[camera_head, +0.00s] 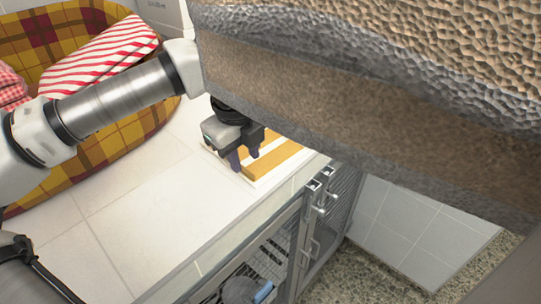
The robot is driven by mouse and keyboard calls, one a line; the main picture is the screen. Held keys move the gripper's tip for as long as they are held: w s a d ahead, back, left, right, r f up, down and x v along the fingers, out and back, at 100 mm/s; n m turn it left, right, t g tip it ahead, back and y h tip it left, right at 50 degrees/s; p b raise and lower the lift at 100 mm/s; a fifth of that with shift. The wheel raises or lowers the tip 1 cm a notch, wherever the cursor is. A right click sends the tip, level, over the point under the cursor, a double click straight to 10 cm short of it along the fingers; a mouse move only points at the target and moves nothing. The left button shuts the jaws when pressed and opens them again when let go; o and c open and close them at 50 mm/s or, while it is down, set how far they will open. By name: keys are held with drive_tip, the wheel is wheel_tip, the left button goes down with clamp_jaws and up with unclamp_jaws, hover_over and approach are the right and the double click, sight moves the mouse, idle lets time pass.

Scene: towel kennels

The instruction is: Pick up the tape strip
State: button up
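A flat yellow piece with white bands (272,162) lies on the white tiled top, close to its front edge. It may be the tape strip; I see no other strip. The large rough block hides part of its surroundings. My gripper (244,158) points down over the left part of this piece. Its two dark fingers stand apart, with nothing clearly held between them. I cannot tell whether the fingertips touch the piece.
A large rough brown-and-grey block (390,90) covers the upper right, close to the camera. A plaid pet bed (90,172) with a red-and-white striped towel (100,55) lies left. Open tiles (150,215) are clear. Barred cage doors (318,235) stand below the edge.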

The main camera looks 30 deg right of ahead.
sight(247, 170)
drive_tip(key=shift+w+d+f+p, duration=0.1)
drive_tip(key=shift+d+f+p, duration=0.1)
drive_tip(key=shift+f, duration=0.65)
drive_tip(key=shift+w+d+f+p, duration=0.1)
drive_tip(key=shift+f+p, duration=0.05)
drive_tip(key=shift+f, duration=0.7)
drive_tip(key=shift+a, duration=0.1)
clamp_jaws()
